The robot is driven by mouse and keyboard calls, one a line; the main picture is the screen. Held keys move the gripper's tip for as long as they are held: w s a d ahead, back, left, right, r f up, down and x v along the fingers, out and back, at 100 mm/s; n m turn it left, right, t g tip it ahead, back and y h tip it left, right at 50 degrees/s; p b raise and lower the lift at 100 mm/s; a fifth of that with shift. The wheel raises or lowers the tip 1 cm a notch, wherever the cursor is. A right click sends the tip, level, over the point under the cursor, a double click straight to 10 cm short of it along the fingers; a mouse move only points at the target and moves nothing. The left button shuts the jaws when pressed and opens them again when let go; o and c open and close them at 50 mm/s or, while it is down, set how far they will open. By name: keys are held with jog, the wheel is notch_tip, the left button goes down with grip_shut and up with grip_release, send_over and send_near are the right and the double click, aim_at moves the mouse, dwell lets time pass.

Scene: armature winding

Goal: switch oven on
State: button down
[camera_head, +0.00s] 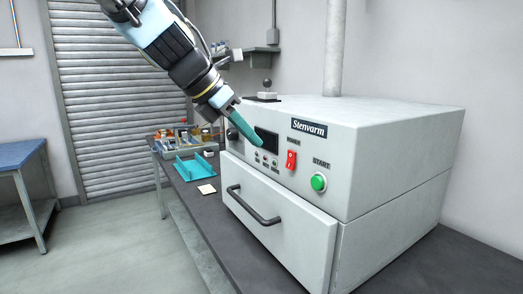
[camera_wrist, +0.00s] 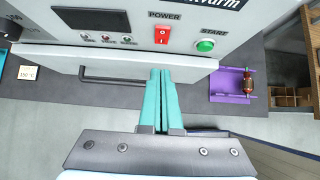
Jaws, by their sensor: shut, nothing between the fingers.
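The white oven (camera_head: 400,125) stands on a dark bench. Its front panel carries a red power switch (camera_head: 291,159) and, to its right, a green start button (camera_head: 318,182). Both also show in the wrist view, the red switch (camera_wrist: 161,34) under "POWER" and the green button (camera_wrist: 205,45) under "START". My gripper (camera_head: 259,143) is shut and empty. In the head view its teal fingertips overlap the dark display (camera_head: 268,137), left of the red switch. In the wrist view the gripper (camera_wrist: 160,72) points toward the panel below the red switch, with a visible gap.
The oven door (camera_head: 275,225) looks closed, and its dark handle (camera_head: 250,207) sticks out. A teal tray (camera_head: 183,172) and a small card (camera_head: 206,189) lie on the bench at left. A purple tray (camera_wrist: 217,97) holds an armature (camera_wrist: 247,86). Open floor lies left of the bench.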

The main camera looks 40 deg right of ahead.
aim_at(289, 168)
jog(key=v, duration=0.4)
jog(key=shift+d, duration=0.1)
jog(key=a+f+h+b, duration=0.4)
jog(key=f+h+b, duration=0.1)
jog(key=b, duration=0.3)
jog(key=shift+f, duration=0.6)
jog(key=shift+d, duration=0.2)
jog(key=x, duration=0.4)
jog(key=p+x, duration=0.1)
jog(key=x, duration=0.4)
jog(key=r+x, duration=0.1)
jog(key=x, duration=0.3)
jog(key=shift+s+d+f+p, duration=0.1)
jog(key=shift+d+p, duration=0.3)
jog(key=shift+d, duration=0.1)
